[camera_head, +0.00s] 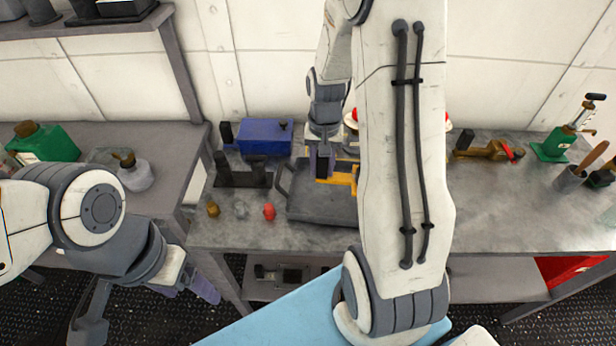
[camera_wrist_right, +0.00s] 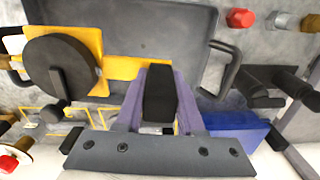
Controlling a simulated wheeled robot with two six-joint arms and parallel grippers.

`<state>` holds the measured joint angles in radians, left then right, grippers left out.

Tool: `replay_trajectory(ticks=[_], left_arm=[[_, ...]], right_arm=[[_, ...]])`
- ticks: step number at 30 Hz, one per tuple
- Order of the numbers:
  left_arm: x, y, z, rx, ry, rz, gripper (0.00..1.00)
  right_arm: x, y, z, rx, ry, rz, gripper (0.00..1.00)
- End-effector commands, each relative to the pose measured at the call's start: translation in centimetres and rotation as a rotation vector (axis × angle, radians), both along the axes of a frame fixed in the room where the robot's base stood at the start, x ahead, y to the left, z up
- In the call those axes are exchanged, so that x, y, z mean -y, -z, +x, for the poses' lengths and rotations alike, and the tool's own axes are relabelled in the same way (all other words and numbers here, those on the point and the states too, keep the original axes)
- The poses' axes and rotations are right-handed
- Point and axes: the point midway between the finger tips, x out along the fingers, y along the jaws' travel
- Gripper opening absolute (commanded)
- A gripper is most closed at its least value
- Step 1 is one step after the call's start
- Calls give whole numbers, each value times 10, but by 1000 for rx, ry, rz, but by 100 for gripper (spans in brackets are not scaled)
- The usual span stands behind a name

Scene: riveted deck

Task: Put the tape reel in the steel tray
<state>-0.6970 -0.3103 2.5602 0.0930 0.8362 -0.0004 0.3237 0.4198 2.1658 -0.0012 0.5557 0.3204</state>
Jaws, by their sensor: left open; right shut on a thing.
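The steel tray (camera_head: 305,208) is a shallow dark grey tray with side handles on the metal bench; it fills the top of the right wrist view (camera_wrist_right: 180,30). The tape reel (camera_head: 343,179) has a yellow frame and a black drum with a crank, seen in the right wrist view (camera_wrist_right: 50,65). My right gripper (camera_head: 323,172) is shut on its black grip, between purple fingers (camera_wrist_right: 160,95). The reel is over the tray; whether it touches the tray floor I cannot tell. My right arm hides part of both. My left gripper (camera_head: 190,285) is open and empty, low in front of the left bench.
A blue box (camera_head: 265,137) stands behind the tray. A brass piece (camera_head: 213,209), a grey piece (camera_head: 240,210) and a red piece (camera_head: 269,211) sit left of it. A green stand (camera_head: 555,145) is at the right. The bench right of my arm has free room.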

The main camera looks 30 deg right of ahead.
Motion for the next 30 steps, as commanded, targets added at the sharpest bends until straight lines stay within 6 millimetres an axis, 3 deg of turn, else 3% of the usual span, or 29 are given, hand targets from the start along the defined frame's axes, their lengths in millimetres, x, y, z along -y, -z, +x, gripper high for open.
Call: replay_trajectory(ticks=[4, 9, 21, 30], left_arm=[[0, -8, 0, 0, 0, 0, 73], [0, -11, 0, 0, 0, 0, 73], [0, -20, 0, 0, 0, 0, 73], [0, -19, 0, 0, 0, 0, 73]], right_arm=[[-20, 16, 21, -3, -3, 1, 0], [-29, 27, 35, 0, 2, 0, 0], [-30, 68, 36, 0, 5, 0, 0], [-30, 70, 37, 1, 5, -1, 0]])
